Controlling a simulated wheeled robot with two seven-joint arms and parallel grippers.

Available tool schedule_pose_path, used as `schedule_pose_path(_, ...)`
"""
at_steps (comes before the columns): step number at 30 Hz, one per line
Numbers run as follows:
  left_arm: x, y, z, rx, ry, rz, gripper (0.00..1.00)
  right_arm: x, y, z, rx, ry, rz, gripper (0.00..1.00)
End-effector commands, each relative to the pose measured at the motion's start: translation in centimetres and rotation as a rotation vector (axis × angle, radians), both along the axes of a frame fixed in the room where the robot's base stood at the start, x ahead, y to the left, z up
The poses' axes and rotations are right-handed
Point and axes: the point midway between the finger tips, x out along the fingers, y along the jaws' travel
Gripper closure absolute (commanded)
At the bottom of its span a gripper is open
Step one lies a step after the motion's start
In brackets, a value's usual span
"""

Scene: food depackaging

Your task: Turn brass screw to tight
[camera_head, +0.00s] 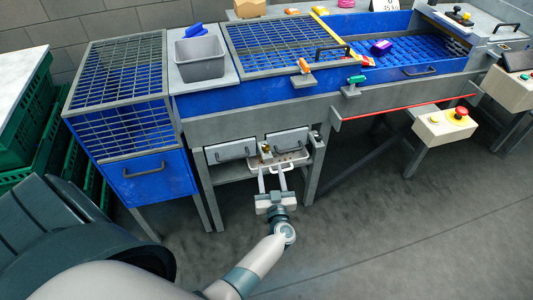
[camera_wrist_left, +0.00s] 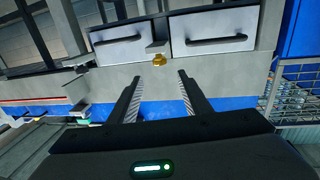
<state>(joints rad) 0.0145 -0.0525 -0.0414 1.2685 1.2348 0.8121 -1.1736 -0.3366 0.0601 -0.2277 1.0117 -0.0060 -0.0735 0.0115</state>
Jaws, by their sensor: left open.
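The brass screw (camera_wrist_left: 159,59) is a small gold knob on the front of the machine, between two light grey drawers. It sits just beyond my left gripper's fingertips in the left wrist view, roughly centred between them and apart from both. In the head view the brass screw (camera_head: 265,149) is tiny, above the fingertips. My left gripper (camera_head: 271,170) is open and empty, with its fingers pointing at the machine front; it also shows in the left wrist view (camera_wrist_left: 158,75). How far the screw is turned cannot be told. My right gripper is not in view.
Two drawers with dark handles flank the screw, the left one (camera_head: 231,151) and the right one (camera_head: 288,139). A blue mesh-topped bin (camera_head: 157,180) stands to the left. The floor in front (camera_head: 390,210) is clear.

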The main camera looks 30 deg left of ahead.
Motion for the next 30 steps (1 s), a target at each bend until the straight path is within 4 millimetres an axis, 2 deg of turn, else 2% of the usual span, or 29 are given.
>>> schedule_pose_path(4,1.6,1.4,-0.2,0.001,-0.002,0.001,0.56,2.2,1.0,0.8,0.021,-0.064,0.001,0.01)
schedule_pose_path(9,3.9,3.4,-0.3,0.001,-0.003,0.001,0.56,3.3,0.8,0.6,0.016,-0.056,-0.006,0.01)
schedule_pose_path(21,7.3,6.4,-0.2,-0.001,-0.001,0.001,0.56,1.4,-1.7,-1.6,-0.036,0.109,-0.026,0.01)
schedule_pose_path(30,8.0,6.9,0.0,-0.001,0.001,0.000,0.56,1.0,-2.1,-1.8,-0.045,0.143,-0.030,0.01)
